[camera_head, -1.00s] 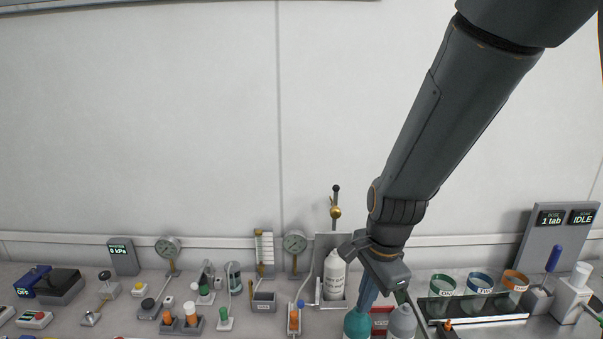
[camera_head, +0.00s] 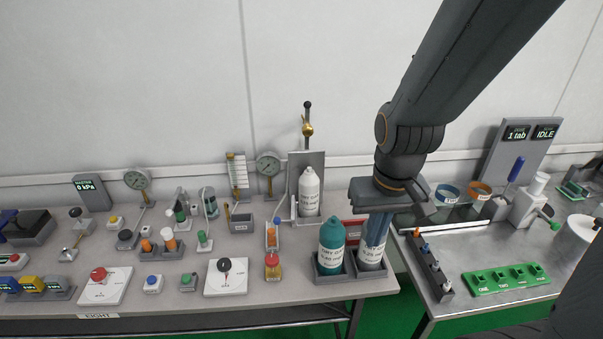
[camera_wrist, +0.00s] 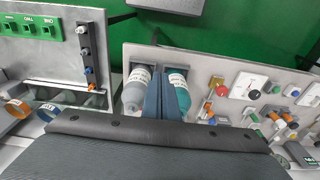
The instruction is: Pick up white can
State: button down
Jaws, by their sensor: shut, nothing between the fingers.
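A pale grey-white can (camera_head: 371,258) with a printed label stands in a dark two-slot holder (camera_head: 345,278), beside a teal can (camera_head: 331,243). Both show in the wrist view, the pale can (camera_wrist: 135,92) left and the teal can (camera_wrist: 179,92) right. A whiter bottle-shaped can (camera_head: 309,190) stands upright in a grey metal stand behind them. My gripper (camera_head: 375,240) points down, its blue-grey fingers covering part of the pale can in the head view. In the wrist view the shut fingers (camera_wrist: 158,95) appear between the two cans. I cannot tell whether they touch.
A black rack (camera_head: 430,265) and a green panel (camera_head: 505,279) lie on the metal table at right. Valves, gauges and buttons crowd the bench at left. A red box (camera_head: 353,230) sits behind the holder. A gap separates the two tables.

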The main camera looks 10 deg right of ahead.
aim_at(308, 182)
jog(key=z, duration=0.8)
jog(key=k, duration=0.75)
jog(key=u, duration=0.8)
jog(key=i, duration=1)
